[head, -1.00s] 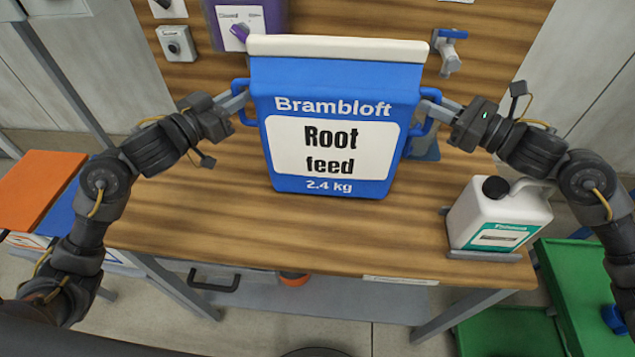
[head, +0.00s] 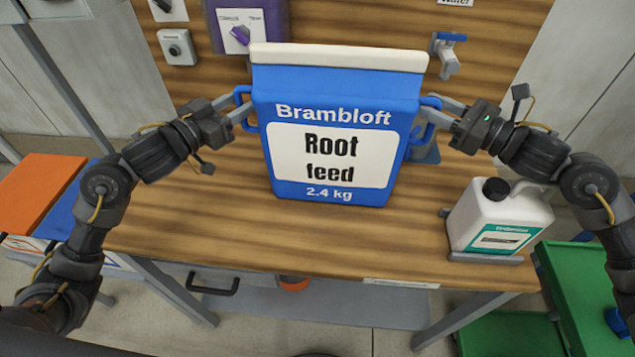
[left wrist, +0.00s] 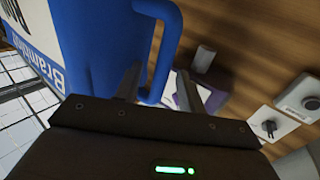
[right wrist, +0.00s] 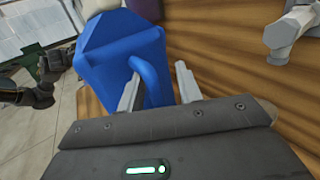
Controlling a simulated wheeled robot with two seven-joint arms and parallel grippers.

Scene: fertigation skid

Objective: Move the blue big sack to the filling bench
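The blue big sack (head: 327,115), with a white top and a "Brambloft Root feed 2.4 kg" label, stands upright on the wooden filling bench (head: 300,240). It has a blue loop handle on each side. My left gripper (head: 238,108) is at the left handle; in the left wrist view its fingers (left wrist: 158,88) are spread with the handle (left wrist: 163,45) between them. My right gripper (head: 443,112) is at the right handle; in the right wrist view its fingers (right wrist: 158,90) are apart on either side of the handle (right wrist: 152,80).
A white canister (head: 498,215) with a black cap stands on the bench's right side. A panel behind carries a purple unit (head: 243,28), a tap (head: 446,52) and a switch box (head: 177,47). Green crates (head: 580,295) are at lower right. The bench front is clear.

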